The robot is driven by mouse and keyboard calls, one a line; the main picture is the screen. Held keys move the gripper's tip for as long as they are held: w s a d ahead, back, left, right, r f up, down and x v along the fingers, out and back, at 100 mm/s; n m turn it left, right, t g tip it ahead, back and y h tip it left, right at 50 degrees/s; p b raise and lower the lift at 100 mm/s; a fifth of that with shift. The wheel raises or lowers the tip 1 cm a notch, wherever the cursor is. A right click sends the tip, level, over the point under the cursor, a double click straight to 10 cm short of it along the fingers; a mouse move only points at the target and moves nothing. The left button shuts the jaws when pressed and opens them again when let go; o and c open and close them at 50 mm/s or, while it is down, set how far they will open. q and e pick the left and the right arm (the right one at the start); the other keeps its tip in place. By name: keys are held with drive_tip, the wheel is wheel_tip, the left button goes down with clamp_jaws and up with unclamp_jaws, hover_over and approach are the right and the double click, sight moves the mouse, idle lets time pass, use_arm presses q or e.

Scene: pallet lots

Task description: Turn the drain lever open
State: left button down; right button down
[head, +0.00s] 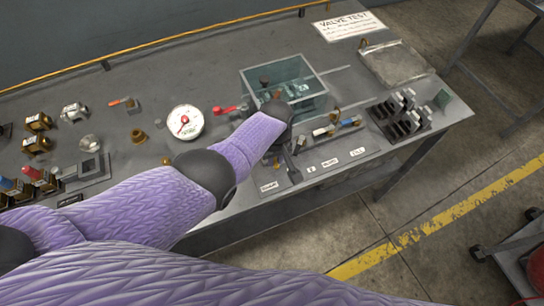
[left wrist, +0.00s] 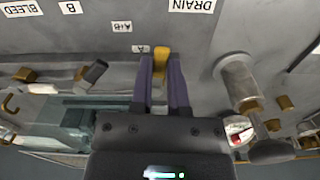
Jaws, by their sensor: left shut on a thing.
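My left gripper (left wrist: 161,62) is shut on a yellow lever (left wrist: 161,54), which shows between its two purple fingers beside the small A label in the left wrist view. In the head view my left gripper (head: 284,148) is over the front of the bench, and my forearm and wrist hide most of the lever. A DRAIN label (left wrist: 195,6) lies to the right of the fingers in the left wrist view, above a grey metal fitting (left wrist: 239,82). I cannot tell how far the lever is turned. My right gripper is not in view.
A clear tank (head: 284,82) stands just behind my wrist on the grey bench (head: 200,90). A white gauge (head: 185,122) and a red-handled valve (head: 229,109) are left of it. A black rack (head: 399,120) stands to the right. BLEED (left wrist: 22,8) is another label.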

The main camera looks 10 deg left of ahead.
use_arm(q)
drive_tip(key=shift+w+d+n, duration=0.15)
drive_tip(key=shift+d+n, duration=0.05)
drive_tip(key=shift+n, duration=0.4)
drive_tip(key=c, duration=0.6)
unclamp_jaws()
wheel_tip(320, 180, up, 10)
drive_tip(key=p, duration=0.7)
